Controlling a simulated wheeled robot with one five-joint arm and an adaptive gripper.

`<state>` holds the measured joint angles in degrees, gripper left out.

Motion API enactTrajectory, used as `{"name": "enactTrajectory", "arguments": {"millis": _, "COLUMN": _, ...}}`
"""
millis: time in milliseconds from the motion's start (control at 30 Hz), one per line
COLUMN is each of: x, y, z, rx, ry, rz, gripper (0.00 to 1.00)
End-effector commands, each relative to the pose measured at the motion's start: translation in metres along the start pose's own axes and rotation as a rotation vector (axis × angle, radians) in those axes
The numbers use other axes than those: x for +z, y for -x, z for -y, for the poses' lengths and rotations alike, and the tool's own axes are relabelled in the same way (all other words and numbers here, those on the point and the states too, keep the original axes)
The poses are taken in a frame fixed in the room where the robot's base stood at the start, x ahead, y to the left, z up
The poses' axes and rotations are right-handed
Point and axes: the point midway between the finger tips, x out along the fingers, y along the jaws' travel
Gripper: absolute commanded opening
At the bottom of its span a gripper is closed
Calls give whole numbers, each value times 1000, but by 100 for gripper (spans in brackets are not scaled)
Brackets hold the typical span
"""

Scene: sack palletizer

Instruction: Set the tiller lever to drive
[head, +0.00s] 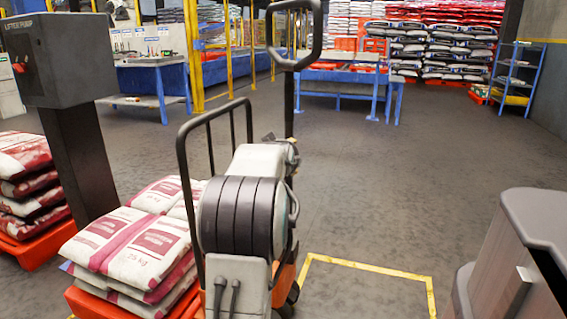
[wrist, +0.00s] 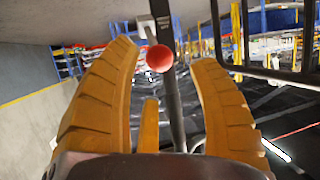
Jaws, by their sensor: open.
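The pallet truck's tiller shows in the head view as a dark upright shaft (head: 289,105) with a black loop handle (head: 294,35) on top. In the wrist view, a lever with a round red knob (wrist: 159,58) stands in front of the dark tiller shaft (wrist: 171,100). A pale bracket shows beside the knob. My gripper (wrist: 166,66) has its two orange fingers spread apart, one on each side of the knob in the picture. No finger visibly touches the knob, and the depth between them is hard to tell. In the head view my arm hides most of the gripper and the lever.
A black tubular guard (head: 182,165) stands beside my arm, close to stacked sacks (head: 135,240). A dark control box (head: 55,60) on a post is at left. A grey cabinet (head: 515,255) is at right. Yellow floor tape (head: 375,268) marks clear floor; blue workbenches stand behind.

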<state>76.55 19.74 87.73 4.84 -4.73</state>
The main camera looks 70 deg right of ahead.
Motion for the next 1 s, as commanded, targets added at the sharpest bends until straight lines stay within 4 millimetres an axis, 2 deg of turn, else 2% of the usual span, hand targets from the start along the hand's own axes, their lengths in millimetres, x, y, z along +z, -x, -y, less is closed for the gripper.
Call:
{"name": "enactTrajectory", "arguments": {"millis": 100, "x": 1, "y": -16, "z": 1, "rx": -1, "ry": 0, "rz": 2, "gripper": 54}}
{"name": "enactTrajectory", "arguments": {"millis": 333, "x": 1, "y": -35, "z": 1, "rx": -1, "ry": 0, "rz": 3, "gripper": 54}}
{"name": "enactTrajectory", "arguments": {"millis": 867, "x": 0, "y": -42, "z": 1, "rx": -1, "ry": 0, "rz": 2, "gripper": 55}}
{"name": "enactTrajectory", "arguments": {"millis": 1000, "x": 0, "y": -42, "z": 1, "rx": -1, "ry": 0, "rz": 2, "gripper": 43}}
